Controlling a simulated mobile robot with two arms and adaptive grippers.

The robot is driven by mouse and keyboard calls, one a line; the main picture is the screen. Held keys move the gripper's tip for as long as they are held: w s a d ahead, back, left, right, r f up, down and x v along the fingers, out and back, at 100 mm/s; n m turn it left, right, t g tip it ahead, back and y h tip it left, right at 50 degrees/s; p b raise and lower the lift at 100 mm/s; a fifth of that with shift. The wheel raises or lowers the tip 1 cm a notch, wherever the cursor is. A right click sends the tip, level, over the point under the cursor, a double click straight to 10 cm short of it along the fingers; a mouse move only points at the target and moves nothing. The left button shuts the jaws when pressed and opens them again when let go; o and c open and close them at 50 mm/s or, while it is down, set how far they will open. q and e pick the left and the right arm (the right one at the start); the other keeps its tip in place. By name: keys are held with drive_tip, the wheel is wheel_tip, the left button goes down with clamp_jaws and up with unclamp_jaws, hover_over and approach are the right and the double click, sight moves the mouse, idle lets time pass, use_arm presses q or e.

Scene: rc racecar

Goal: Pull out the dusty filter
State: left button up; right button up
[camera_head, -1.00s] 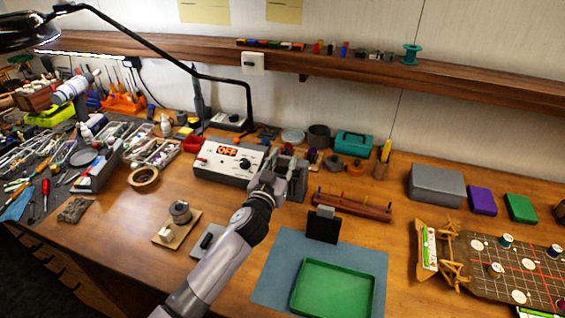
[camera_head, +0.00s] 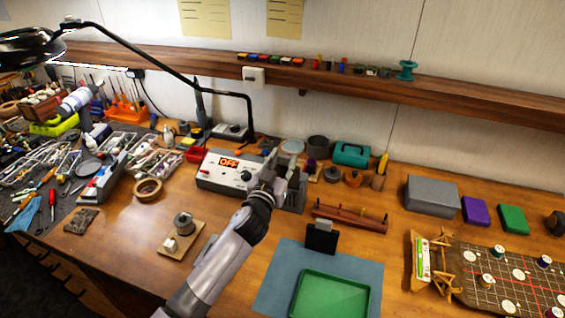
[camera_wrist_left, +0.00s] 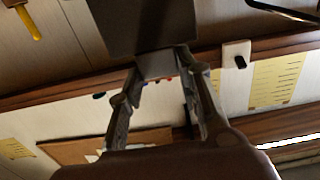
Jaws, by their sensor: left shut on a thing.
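My left gripper (camera_head: 284,170) is at the right end of the white control unit with the red "OFF" display (camera_head: 232,170), above its grey block-like part (camera_head: 294,201). In the left wrist view its fingers (camera_wrist_left: 165,66) are shut on the light grey tab of a dark flat panel, which looks like the dusty filter (camera_wrist_left: 145,25). The panel runs out of the top of that view, so I cannot tell how much of it is inside the unit. A similar black panel with a grey tab (camera_head: 321,238) stands upright on the blue mat (camera_head: 268,285). My right gripper is not in view.
A green tray (camera_head: 330,297) lies on the mat. A reddish-brown rack (camera_head: 350,219) is right of the unit. A tape roll (camera_head: 147,190) and a spool on a wooden base (camera_head: 182,228) are to the left. The lamp arm (camera_head: 190,70) reaches over behind.

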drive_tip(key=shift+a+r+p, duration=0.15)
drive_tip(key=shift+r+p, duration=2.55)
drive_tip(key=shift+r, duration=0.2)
